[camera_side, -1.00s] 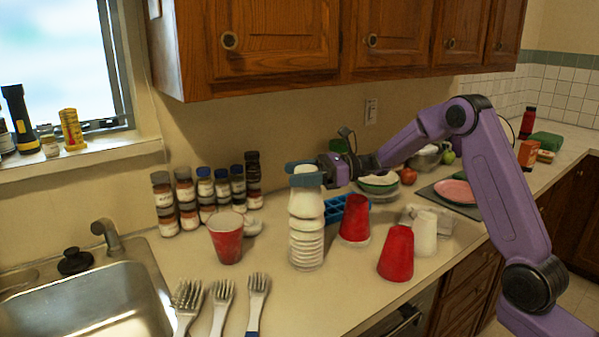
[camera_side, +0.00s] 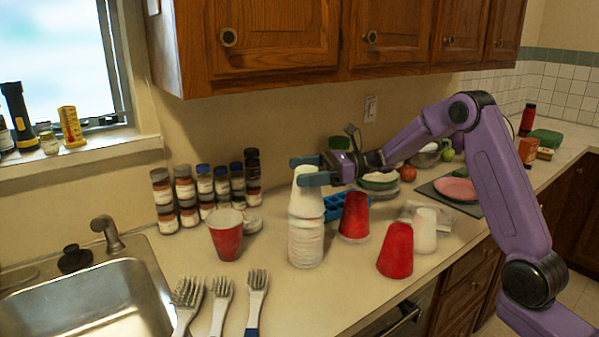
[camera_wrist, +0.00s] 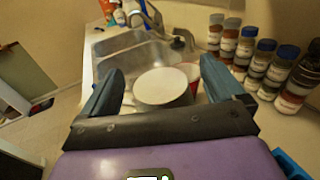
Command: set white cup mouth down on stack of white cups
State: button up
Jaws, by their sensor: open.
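A white cup (camera_side: 305,196) sits mouth down on top of the stack of white cups (camera_side: 306,246), which stands upright on the counter. My gripper (camera_side: 309,169) is at the cup's upper end, one finger on each side of it. In the wrist view my gripper (camera_wrist: 160,88) is open, with gaps between its fingers and the cup's round base (camera_wrist: 162,86). The stack beneath is hidden there. Another white cup (camera_side: 425,232) stands mouth down to the right, behind a red cup.
An upright red cup (camera_side: 226,236) stands left of the stack. Two mouth-down red cups (camera_side: 354,216) (camera_side: 396,251) stand to the right. Brushes (camera_side: 221,303) lie in front, left of the stack. Spice jars (camera_side: 206,190) line the wall; the sink (camera_side: 90,298) is at left.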

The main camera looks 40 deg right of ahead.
jog(key=v, duration=1.6)
jog(key=s+a+f+n+g+h, duration=0.2)
jog(key=s+a+n+g+h, duration=0.1)
jog(key=s+a+n+g, duration=0.45)
jog(key=s+a+f+n+g+h, duration=0.25)
jog(key=s+a+n+g, duration=0.2)
jog(key=s+a, duration=0.5)
jog(key=s+d+f+n+t+h, duration=0.2)
jog(key=s+n+h, duration=0.3)
jog(key=s+n, duration=0.5)
jog(key=s+d+f+n+t+h, duration=0.2)
jog(key=s+n+h, duration=0.3)
jog(key=s+n, duration=0.5)
jog(key=d+f+n, duration=0.1)
jog(key=n, duration=0.2)
jog(key=shift+f+n+t, duration=0.3)
jog(key=shift+f+t, duration=0.1)
